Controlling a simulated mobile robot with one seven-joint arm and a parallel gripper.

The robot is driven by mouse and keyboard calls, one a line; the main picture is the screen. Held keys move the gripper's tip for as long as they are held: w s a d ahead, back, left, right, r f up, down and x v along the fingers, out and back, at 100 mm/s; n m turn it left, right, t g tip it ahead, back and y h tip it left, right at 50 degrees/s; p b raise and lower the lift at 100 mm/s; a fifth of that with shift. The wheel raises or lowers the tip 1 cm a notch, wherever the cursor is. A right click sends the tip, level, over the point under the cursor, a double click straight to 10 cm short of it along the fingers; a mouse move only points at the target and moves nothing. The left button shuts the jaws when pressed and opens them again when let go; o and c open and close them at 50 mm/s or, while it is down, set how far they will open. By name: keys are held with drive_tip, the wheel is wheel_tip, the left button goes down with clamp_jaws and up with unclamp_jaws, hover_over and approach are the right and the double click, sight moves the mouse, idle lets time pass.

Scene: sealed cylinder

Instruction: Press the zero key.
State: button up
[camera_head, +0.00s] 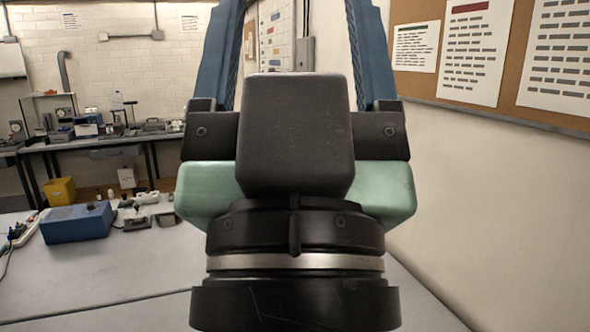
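My gripper (297,40) fills the middle of the head view, with a black wrist, a green hand body and two blue fingers rising past the top edge. The fingers stand wide apart with only background between them; their tips are out of frame. No zero key can be made out. A small device (137,218) stands on the table at the left, partly beside the gripper, too small to show any keys. Whatever lies directly behind the hand is hidden.
A blue box (77,222) stands on the grey table (60,285), with a white power strip (22,231) at its left. The table's front left is clear. A wall with a pinboard (470,60) runs along the right. A bench with equipment stands farther back.

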clamp_jaws()
idle(1.4)
